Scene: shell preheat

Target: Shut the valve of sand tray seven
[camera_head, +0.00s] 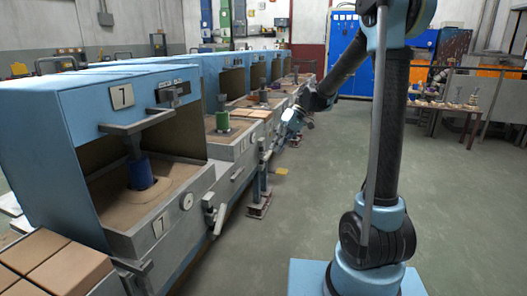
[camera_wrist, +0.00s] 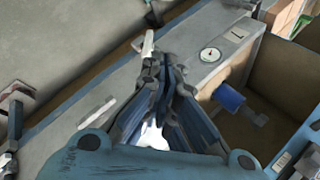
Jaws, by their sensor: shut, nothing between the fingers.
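Sand tray seven (camera_head: 134,232) is at the front left in the head view, with "7" on its hood and front. Its valve has a pale lever (camera_head: 215,219), hanging downward right of the round gauge. In the wrist view the lever (camera_wrist: 148,44) shows just beyond my fingertips, with the gauge (camera_wrist: 209,55) to its right. My gripper (camera_head: 280,138) is farther back along the row in the head view, apart from the lever. In the wrist view its fingers (camera_wrist: 165,75) are closed together and empty. I cannot read the valve's state.
A blue pot (camera_head: 141,173) stands in tray seven's sand. More blue hooded trays (camera_head: 222,124) run back in a row. Brown blocks (camera_head: 62,268) lie at the lower left. The floor (camera_head: 290,215) right of the row is mostly clear, with a small stand (camera_head: 259,205) close by the trays.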

